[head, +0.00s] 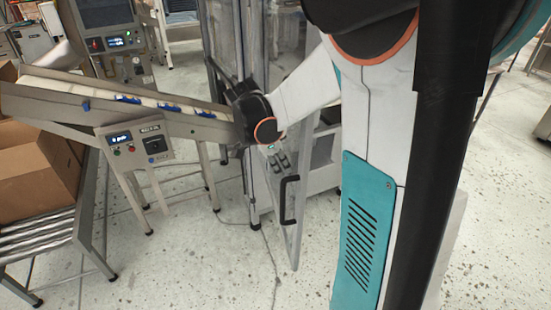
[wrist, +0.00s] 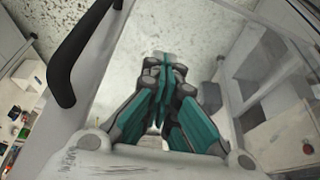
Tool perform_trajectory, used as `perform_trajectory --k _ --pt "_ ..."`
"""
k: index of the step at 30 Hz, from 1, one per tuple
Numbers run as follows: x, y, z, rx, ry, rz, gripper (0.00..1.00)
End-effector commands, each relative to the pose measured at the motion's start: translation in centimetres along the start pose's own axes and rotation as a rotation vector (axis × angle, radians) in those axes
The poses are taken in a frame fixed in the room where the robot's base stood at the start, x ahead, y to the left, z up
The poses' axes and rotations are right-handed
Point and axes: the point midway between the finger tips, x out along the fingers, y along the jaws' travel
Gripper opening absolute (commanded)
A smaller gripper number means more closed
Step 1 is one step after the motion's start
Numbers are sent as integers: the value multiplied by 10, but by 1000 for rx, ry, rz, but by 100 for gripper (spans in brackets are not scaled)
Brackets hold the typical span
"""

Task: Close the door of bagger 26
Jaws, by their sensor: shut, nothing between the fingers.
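A tall clear-panelled machine door (head: 311,185) with a black bar handle (head: 287,200) stands ajar, its edge swung out from the grey cabinet (head: 224,50). No number is readable on the cabinet, so I cannot tell if it is bagger 26. My gripper (head: 280,165) is at the door's upper part, above the handle, partly hidden by my arm. In the wrist view my gripper (wrist: 160,65) has its teal-and-grey fingers together, empty, with the handle (wrist: 72,55) to their left. Whether the fingers touch the door cannot be told.
An inclined conveyor (head: 130,100) with a control box (head: 140,143) runs to the cabinet from the left. A cardboard box (head: 35,185) sits on a roller table (head: 45,240). A screen console (head: 108,30) stands behind. Speckled floor is clear in front of the door.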

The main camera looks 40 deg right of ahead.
Motion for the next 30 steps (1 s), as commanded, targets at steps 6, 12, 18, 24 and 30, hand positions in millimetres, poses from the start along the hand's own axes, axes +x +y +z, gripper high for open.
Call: perform_trajectory --k 6,12,18,24,30 --pt "46 0 0 2 1 1 0" --pt "57 0 -25 3 1 1 0" --pt "61 0 -37 0 0 1 0" --pt "61 0 -38 -1 0 0 0" --pt "62 0 -38 -2 0 0 0"
